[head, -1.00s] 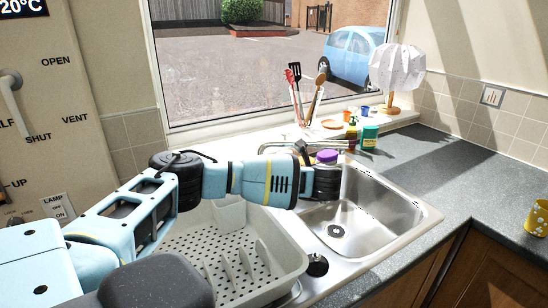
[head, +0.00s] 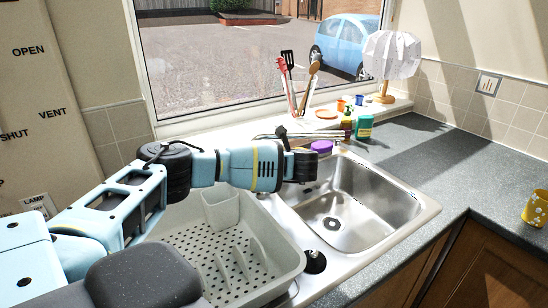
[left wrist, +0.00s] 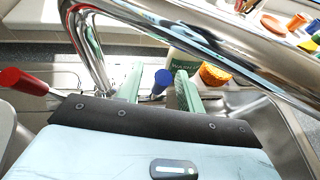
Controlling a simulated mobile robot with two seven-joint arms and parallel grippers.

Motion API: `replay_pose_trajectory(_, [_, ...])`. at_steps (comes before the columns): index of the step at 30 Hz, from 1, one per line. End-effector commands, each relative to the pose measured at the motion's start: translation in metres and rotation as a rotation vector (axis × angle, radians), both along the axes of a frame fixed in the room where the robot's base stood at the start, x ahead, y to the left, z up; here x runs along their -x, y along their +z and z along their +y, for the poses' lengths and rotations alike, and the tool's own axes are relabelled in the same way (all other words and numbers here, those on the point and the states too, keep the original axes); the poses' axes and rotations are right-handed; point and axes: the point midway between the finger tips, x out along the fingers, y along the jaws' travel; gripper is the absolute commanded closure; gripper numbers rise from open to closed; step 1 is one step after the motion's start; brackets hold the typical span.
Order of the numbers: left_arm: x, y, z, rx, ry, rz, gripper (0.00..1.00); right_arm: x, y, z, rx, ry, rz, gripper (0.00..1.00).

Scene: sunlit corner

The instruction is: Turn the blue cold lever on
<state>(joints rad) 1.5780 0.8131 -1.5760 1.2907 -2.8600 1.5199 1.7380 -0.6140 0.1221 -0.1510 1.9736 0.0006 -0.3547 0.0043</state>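The blue cold lever (left wrist: 162,80) shows its round blue knob between my left gripper's (left wrist: 158,85) two green fingers in the left wrist view. The fingers are apart, and I cannot tell whether either touches the knob. The red lever (left wrist: 22,80) sticks out to the left of the gripper. The chrome tap (left wrist: 98,50) rises behind the fingers, and its spout crosses above them. In the head view the tap (head: 308,135) shows behind my left wrist, which hides the levers and fingers. My right gripper is in neither view.
The steel sink (head: 362,205) lies right of the tap, with a grey dish rack (head: 285,262) to its left. A jar with an orange scrubber (left wrist: 214,74) stands close behind the fingers. The right counter is mostly clear.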

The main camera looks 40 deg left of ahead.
Motion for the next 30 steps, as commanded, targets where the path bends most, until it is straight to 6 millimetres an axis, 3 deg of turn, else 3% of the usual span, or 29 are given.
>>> replay_pose_trajectory(6, [-0.008, -0.008, 0.016, -0.001, -0.001, 0.002, 0.62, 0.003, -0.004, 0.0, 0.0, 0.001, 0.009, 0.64])
replay_pose_trajectory(15, [-0.009, -0.008, 0.018, 0.0, -0.002, 0.0, 0.62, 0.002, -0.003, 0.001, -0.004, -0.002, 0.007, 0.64])
replay_pose_trajectory(24, [-0.009, -0.008, 0.018, 0.0, -0.001, 0.001, 0.99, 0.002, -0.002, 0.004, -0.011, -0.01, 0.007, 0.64])
replay_pose_trajectory(30, [-0.009, -0.008, 0.018, 0.0, -0.001, 0.001, 1.0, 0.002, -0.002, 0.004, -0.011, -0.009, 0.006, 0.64])
